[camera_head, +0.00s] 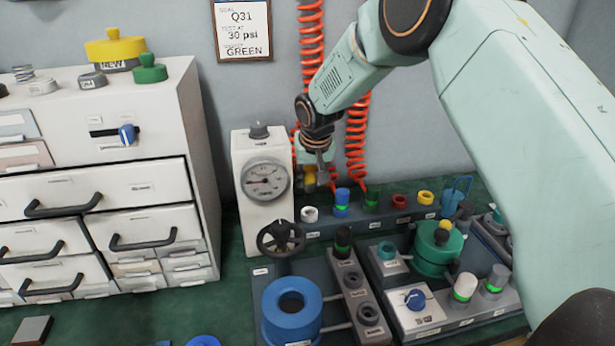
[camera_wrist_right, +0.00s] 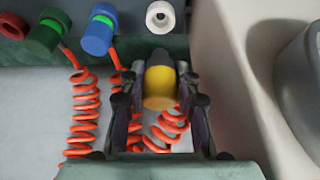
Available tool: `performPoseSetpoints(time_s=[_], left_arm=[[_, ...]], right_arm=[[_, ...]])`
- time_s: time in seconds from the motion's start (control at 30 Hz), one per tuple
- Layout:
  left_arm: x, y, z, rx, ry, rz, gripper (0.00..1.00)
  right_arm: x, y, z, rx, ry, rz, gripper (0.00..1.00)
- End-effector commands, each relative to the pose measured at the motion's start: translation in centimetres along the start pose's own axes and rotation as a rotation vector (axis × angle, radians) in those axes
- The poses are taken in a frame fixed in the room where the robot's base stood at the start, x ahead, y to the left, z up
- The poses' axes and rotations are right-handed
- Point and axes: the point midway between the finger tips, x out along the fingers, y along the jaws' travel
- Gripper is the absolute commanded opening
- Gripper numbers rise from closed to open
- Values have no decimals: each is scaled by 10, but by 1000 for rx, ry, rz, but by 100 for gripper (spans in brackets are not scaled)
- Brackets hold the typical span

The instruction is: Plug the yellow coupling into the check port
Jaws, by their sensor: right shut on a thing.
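The yellow coupling (camera_head: 309,180) is held by my right gripper (camera_head: 316,158), in the air behind the rack, just right of the gauge box. In the right wrist view the yellow coupling (camera_wrist_right: 160,88) sits between the two fingers of the right gripper (camera_wrist_right: 160,105), its dark end pointing up the picture. A block with dark round sockets (camera_head: 369,313) stands on the bench in front; its labels are too small to read, so I cannot tell which is the check port. My left gripper is not in view.
A rack (camera_head: 325,232) holds a blue coupling (camera_head: 342,203), a green coupling (camera_head: 371,199) and white, red and yellow rings. Orange coiled hoses (camera_head: 357,135) hang behind it. The gauge box (camera_head: 263,207) with a handwheel (camera_head: 281,239) and the drawer cabinet (camera_head: 190,130) stand left.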

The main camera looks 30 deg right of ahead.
Motion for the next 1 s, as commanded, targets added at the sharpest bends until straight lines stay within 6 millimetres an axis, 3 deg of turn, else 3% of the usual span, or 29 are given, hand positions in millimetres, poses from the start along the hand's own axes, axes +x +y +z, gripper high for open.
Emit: performPoseSetpoints(time_s=[0.63,1.0], left_arm=[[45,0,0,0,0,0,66],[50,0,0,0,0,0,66]], right_arm=[[42,-6,16,-3,1,-1,0],[46,-6,18,-3,1,-1,0]])
